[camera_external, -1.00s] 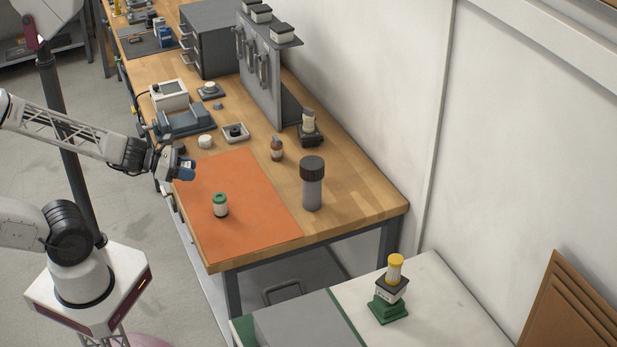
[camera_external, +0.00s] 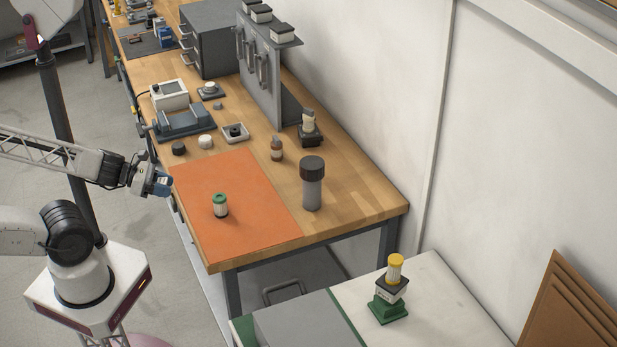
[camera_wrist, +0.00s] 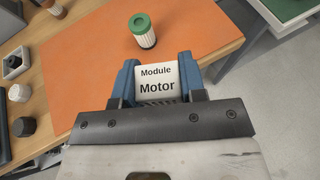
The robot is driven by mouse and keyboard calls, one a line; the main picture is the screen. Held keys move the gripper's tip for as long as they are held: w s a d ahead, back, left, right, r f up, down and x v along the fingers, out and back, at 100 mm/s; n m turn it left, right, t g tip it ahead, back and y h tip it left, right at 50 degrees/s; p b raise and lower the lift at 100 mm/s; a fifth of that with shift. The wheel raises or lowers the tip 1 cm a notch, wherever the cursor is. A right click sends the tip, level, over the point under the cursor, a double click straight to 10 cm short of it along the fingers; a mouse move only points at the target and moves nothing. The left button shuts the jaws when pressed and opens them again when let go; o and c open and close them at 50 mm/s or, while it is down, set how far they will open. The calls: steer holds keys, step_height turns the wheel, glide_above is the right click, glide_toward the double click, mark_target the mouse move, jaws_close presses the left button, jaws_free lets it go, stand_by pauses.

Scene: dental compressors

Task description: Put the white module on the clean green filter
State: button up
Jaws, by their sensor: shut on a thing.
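The white module (camera_wrist: 157,82), labelled "Module Motor", is held between the blue fingers of my gripper (camera_wrist: 157,80). The green-topped filter (camera_external: 220,205) stands upright on the orange mat, to the right of my gripper. It also shows in the wrist view (camera_wrist: 143,30), just beyond the module and apart from it. Its pleated side looks white and clean.
The orange mat (camera_external: 235,180) is otherwise bare. A yellow-topped filter (camera_external: 395,268) stands on a green-based stand on the nearer table. Round knobs (camera_external: 179,148) lie behind the mat.

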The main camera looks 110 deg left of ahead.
steer(key=shift+w+a, duration=0.1)
glide_above(221, 197)
steer(key=shift+f, duration=0.75)
steer(key=shift+a+f, duration=0.1)
steer(key=shift+f, duration=1.65)
steer(key=shift+f, duration=0.1)
steer(key=o, duration=0.9)
